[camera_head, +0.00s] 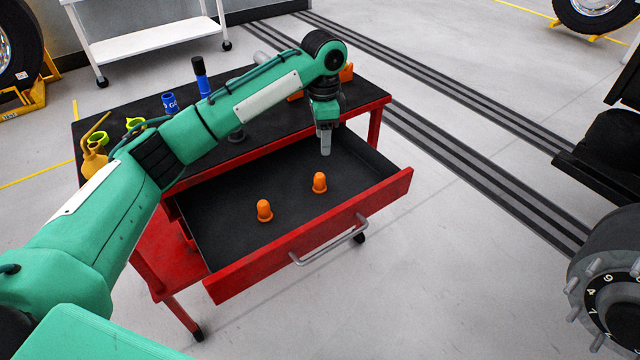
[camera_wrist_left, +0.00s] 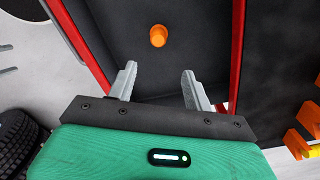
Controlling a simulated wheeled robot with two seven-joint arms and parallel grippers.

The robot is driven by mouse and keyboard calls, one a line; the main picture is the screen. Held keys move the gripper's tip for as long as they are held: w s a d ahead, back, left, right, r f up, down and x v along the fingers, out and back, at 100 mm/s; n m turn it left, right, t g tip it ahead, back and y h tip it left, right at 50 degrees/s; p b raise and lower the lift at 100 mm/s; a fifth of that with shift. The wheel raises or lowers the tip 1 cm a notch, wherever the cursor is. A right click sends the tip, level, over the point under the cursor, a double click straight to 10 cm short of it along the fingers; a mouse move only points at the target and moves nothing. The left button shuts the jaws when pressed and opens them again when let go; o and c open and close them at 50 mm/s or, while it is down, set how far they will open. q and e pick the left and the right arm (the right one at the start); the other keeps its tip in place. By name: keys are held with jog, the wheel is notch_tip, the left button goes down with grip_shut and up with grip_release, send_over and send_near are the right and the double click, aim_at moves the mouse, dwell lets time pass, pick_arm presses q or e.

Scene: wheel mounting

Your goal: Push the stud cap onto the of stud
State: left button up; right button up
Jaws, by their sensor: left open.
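Two orange stud caps stand in the open drawer (camera_head: 222,196): one cap (camera_head: 264,211) to the left, the other cap (camera_head: 319,183) to the right. One orange cap (camera_wrist_left: 158,36) shows in the left wrist view, ahead of the fingertips and roughly centred between them; I cannot tell which of the two it is. My left gripper (camera_head: 325,150) is above the back right of the drawer, pointing down. Its fingers (camera_wrist_left: 159,69) are apart and empty. A wheel hub (camera_head: 612,300) with several bare metal studs (camera_head: 595,267) is at the lower right. My right gripper is out of view.
The red cart (camera_head: 376,103) has a black top with bottles and orange items on it. The drawer handle (camera_head: 330,246) sticks out in front. A white wheeled table (camera_head: 150,44) stands behind. Open floor (camera_head: 450,230) lies between cart and hub.

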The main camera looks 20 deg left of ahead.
aim_at(321, 175)
pick_arm(q)
notch_tip(321, 175, down, 8)
jog(key=shift+r+b, duration=0.1)
jog(key=shift+b, duration=0.4)
jog(key=shift+s+f, duration=0.15)
jog(key=shift+f, duration=0.2)
jog(key=f, duration=0.2)
jog(key=f+b, duration=0.1)
jog(key=shift+s+a+f, duration=0.1)
jog(key=shift+s+f, duration=0.2)
jog(key=shift+f, duration=0.55)
jog(key=c, duration=1)
jog(key=shift+c, duration=0.2)
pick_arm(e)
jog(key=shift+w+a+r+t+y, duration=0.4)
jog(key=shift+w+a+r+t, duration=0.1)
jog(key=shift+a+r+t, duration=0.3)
pick_arm(q)
jog(key=shift+r, duration=0.1)
